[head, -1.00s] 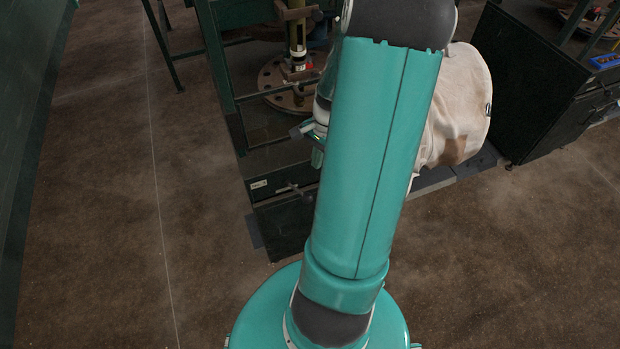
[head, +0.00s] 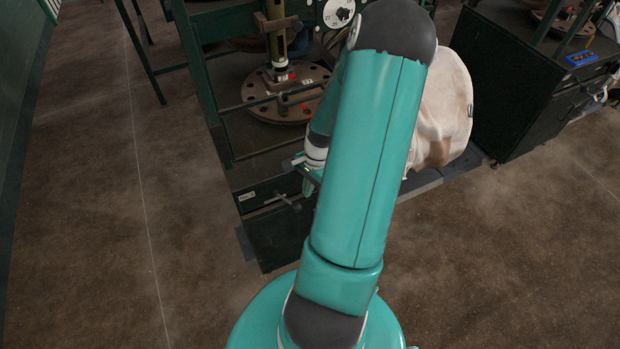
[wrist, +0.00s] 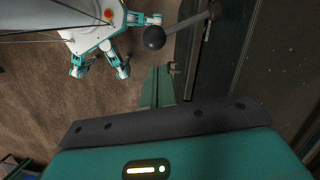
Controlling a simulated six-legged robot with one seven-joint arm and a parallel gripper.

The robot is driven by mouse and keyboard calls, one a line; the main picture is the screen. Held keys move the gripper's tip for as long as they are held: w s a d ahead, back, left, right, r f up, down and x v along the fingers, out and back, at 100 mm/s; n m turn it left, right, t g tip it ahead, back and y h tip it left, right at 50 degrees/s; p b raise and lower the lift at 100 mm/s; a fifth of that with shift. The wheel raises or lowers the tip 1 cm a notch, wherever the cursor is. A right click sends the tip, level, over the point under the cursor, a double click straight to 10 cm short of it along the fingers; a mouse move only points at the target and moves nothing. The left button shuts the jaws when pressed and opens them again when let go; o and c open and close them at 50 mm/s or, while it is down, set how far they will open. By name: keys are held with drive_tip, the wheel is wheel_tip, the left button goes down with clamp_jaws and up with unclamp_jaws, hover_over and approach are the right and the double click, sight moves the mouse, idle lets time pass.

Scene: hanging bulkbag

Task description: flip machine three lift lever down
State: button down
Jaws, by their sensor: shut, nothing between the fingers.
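A lift lever with a round black knob (wrist: 154,37) and a grey rod (wrist: 190,19) shows in the wrist view. In the head view the lever (head: 285,201) sticks out from the front of a dark green machine (head: 268,238), beside a small white label. My gripper (wrist: 157,72) is shut and empty. In the wrist view its fingers end just short of the knob, with a visible gap. In the head view my arm hides most of my gripper, and only part of it shows (head: 308,187) close to the lever.
A round brown flanged plate (head: 262,98) and a white dial (head: 338,12) sit on the machine behind. A pale bulk bag (head: 447,110) hangs right of my arm. A dark cabinet (head: 510,90) stands farther right. Brown floor (head: 90,200) is open at left.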

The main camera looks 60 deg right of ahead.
sight(287, 201)
drive_tip(key=shift+x, duration=1.75)
